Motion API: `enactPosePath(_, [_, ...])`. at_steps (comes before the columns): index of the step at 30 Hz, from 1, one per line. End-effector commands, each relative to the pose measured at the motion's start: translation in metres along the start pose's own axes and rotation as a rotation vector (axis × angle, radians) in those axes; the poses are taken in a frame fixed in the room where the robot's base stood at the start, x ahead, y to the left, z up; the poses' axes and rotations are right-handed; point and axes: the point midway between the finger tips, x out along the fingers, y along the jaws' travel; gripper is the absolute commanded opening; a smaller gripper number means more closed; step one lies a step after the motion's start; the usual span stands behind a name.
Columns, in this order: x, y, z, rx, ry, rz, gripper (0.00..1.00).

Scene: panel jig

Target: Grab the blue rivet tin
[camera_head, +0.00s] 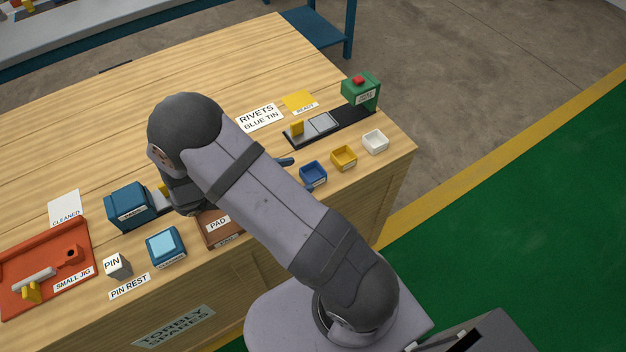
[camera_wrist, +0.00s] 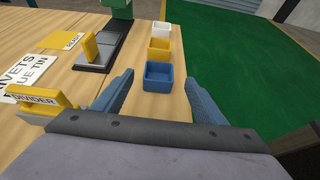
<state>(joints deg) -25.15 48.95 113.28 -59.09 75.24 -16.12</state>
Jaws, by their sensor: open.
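The blue rivet tin (camera_head: 313,175) is a small open-topped square box on the wooden bench, at the near end of a row of three tins. In the wrist view the blue tin (camera_wrist: 158,83) stands ahead, framed between the fingertips. My gripper (camera_wrist: 159,78) is open and empty, with one blue finger on each side of the view. In the head view only a blue fingertip of my gripper (camera_head: 287,162) shows past my arm, just left of the tin. The rest of the gripper is hidden. I cannot tell its height over the bench.
A yellow tin (camera_head: 344,157) and a white tin (camera_head: 375,141) stand beyond the blue one. A dark track with a yellow handle (camera_head: 297,129) and a green box with a red button (camera_head: 360,92) lie behind. A yellow divider (camera_wrist: 40,101) is left of the gripper. The bench edge is close right.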

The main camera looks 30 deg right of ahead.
Motion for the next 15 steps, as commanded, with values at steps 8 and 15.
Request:
enactPosePath(8, [0.005, 0.003, -0.001, -0.015, -0.015, 0.013, 0.66])
enactPosePath(15, [0.021, 0.003, -0.001, -0.014, -0.013, 0.013, 0.66])
